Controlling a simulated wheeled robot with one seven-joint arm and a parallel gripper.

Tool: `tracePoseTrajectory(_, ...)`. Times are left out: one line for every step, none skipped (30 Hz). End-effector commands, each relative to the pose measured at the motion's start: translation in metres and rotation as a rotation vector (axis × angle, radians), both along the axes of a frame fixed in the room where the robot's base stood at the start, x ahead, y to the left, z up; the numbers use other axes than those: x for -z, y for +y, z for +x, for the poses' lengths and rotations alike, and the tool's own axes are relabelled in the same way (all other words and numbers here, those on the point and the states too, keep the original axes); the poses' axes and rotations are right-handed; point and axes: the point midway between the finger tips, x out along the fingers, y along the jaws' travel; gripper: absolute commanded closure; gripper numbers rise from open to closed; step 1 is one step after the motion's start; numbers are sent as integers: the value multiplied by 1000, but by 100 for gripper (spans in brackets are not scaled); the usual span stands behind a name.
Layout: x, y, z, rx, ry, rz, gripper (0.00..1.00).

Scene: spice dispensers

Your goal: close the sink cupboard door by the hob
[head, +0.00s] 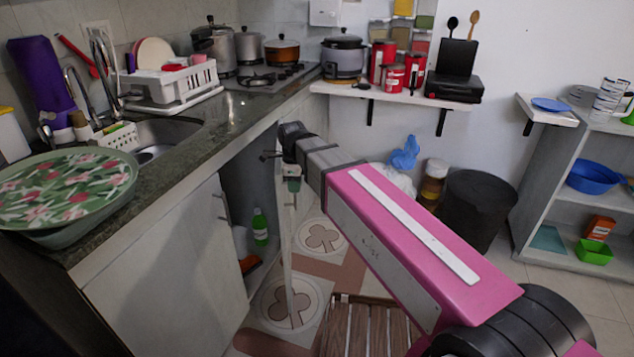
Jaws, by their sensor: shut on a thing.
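The sink cupboard door by the hob (286,250) stands open, swung out from the counter front, and I see it nearly edge-on. The cupboard opening (236,200) shows dark behind it, with a green bottle (260,227) inside. My gripper (291,175) is at the upper part of the door, shut on it. My wrist and arm cover much of the grip, so the exact hold on the edge or handle is hard to make out. The hob (268,77) is on the counter above, toward the back corner.
A closed cupboard door (165,285) is at the left. The counter edge (215,150) runs close above my gripper. A slatted wooden stool (365,325) stands on the floor below my arm. A dark bin (478,208) stands at the back wall.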

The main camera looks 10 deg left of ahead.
Motion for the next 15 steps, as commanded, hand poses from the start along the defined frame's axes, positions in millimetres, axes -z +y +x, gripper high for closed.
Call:
tracePoseTrajectory(-1, 13, 1, 21, -7, 3, 100)
tracePoseTrajectory(-1, 19, -1, 33, -7, 3, 100)
tracePoseTrajectory(-1, 25, -3, 39, -8, 3, 100)
tracePoseTrajectory(-1, 30, -4, 38, -8, 3, 100)
tracePoseTrajectory(-1, 34, -5, 38, -8, 3, 100)
tracePoseTrajectory(-1, 40, -7, 36, -8, 3, 100)
tracePoseTrajectory(-1, 44, -8, 36, -8, 3, 100)
tracePoseTrajectory(-1, 48, -9, 37, -8, 3, 100)
tracePoseTrajectory(-1, 52, -10, 38, -8, 3, 100)
tracePoseTrajectory(-1, 55, -11, 38, -8, 2, 100)
tracePoseTrajectory(-1, 58, -11, 37, -8, 2, 100)
tracePoseTrajectory(-1, 61, -12, 37, -8, 2, 100)
tracePoseTrajectory(-1, 63, -13, 37, -8, 2, 100)
tracePoseTrajectory(-1, 65, -13, 37, -8, 2, 100)
tracePoseTrajectory(-1, 67, -14, 37, -8, 2, 100)
